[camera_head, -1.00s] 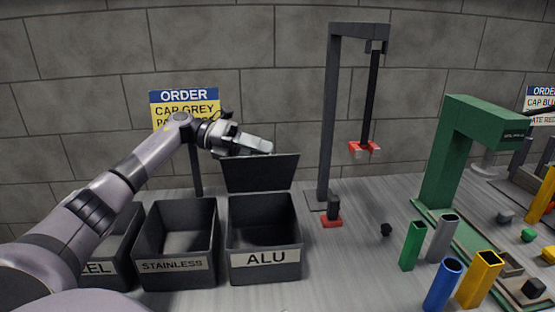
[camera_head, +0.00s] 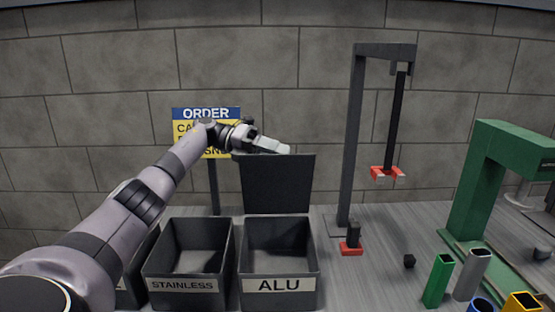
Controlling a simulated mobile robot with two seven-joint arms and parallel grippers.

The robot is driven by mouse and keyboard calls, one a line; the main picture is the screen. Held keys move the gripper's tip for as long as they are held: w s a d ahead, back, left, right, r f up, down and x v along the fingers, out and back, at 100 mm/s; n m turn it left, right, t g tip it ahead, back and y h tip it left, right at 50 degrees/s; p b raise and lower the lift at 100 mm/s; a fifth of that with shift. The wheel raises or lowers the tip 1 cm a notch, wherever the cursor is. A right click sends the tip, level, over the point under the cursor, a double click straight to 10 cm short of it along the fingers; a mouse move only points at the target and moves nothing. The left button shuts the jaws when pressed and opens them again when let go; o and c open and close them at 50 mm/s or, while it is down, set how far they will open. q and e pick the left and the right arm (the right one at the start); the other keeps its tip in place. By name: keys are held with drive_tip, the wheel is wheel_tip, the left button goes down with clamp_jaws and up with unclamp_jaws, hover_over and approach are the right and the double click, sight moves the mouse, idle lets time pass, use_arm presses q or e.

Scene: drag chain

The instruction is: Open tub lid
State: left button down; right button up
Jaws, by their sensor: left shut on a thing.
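The ALU tub (camera_head: 278,270) is a dark open box with a white label on its front. Its dark lid (camera_head: 277,186) stands nearly upright at the tub's back edge, so the inside shows. The fingertips are small and the exact grip is hard to see. My right gripper is out of view.
The STAINLESS tub (camera_head: 186,268) stands open just left of the ALU tub. A dark gantry (camera_head: 354,140) with a hanging red-tipped bar (camera_head: 388,172) stands to the right. A green press (camera_head: 486,190) and coloured tubes (camera_head: 437,280) are farther right. An order sign (camera_head: 188,113) stands behind my arm.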

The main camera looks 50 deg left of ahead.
use_arm(q)
drive_tip(key=shift+w+a+f+n+b, duration=0.15)
drive_tip(key=shift+w+a+n+b, duration=0.15)
drive_tip(key=shift+w+a+n, duration=0.2)
drive_tip(key=shift+w+a, duration=0.1)
drive_tip(key=shift+a, duration=0.15)
drive_tip(key=shift+f, duration=0.1)
idle(0.4)
drive_tip(key=c, duration=0.9)
unclamp_jaws()
drive_tip(key=shift+o, duration=0.5)
drive_tip(key=shift+a, duration=0.1)
drive_tip(key=shift+d, duration=0.25)
